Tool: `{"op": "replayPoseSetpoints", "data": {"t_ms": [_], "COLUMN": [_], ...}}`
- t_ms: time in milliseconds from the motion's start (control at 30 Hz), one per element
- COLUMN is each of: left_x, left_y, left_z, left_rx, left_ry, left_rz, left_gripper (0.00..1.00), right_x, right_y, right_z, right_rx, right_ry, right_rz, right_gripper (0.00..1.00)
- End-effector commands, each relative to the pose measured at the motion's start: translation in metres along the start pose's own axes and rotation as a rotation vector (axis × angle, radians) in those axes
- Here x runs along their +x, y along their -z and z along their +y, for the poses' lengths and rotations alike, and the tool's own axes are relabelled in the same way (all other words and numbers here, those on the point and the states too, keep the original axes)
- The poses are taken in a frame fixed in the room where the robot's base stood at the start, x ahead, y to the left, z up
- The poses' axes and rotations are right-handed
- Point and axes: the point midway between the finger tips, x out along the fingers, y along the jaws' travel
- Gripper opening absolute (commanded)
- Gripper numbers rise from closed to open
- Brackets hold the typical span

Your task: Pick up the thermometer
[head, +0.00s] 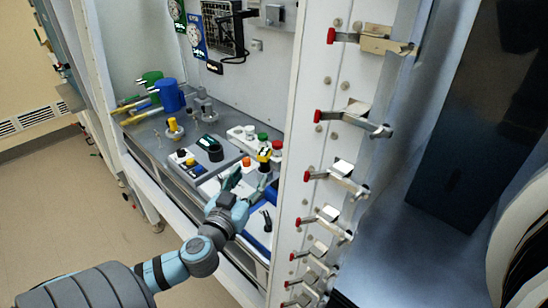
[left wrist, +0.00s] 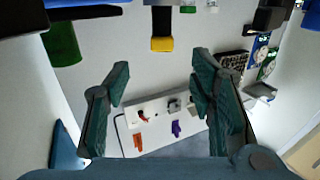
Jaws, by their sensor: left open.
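No thermometer can be told for certain in either view. My left gripper (head: 247,182) is inside the glovebox, open, with its dark green fingers spread over the bench near its right end. In the left wrist view the space between the fingers (left wrist: 160,80) is empty. A small black and yellow piece (head: 264,155) stands just beyond the fingers in the head view; I cannot tell what it is. A dark slim object (head: 266,220) lies on a blue surface to the right of my wrist, partly hidden. My right gripper is not in view.
A panel with a black knob (head: 209,147) and small pieces with coloured caps (head: 277,144) crowd the middle. The white door frame (head: 290,170) with red-tipped latches (head: 340,175) stands close right.

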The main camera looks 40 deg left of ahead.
Motion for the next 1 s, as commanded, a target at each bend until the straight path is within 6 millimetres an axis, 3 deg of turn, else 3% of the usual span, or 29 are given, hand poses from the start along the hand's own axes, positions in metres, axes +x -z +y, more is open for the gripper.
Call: {"op": "replayPoseSetpoints", "data": {"t_ms": [200,367,600,867,1000], "left_x": [0.056,0.076,0.12,0.127,0.127], "left_y": [0.002,0.001,0.001,-0.001,-0.001], "left_z": [-0.001,0.0,0.002,0.002,0.002], "left_rx": [-0.003,-0.001,-0.001,0.0,0.0], "left_ry": [0.004,0.0,0.001,-0.002,-0.002], "left_rz": [0.003,0.001,0.001,0.0,0.0], "left_gripper": [0.5,0.5,0.5,0.5,0.28], "right_x": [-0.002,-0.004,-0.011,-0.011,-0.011], "right_y": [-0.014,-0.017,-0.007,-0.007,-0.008], "right_z": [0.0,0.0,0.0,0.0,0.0], "right_rx": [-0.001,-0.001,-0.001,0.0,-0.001], "right_ry": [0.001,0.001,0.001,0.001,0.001], "right_rz": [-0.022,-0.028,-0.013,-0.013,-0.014], "right_gripper": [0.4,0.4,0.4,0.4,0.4]}}
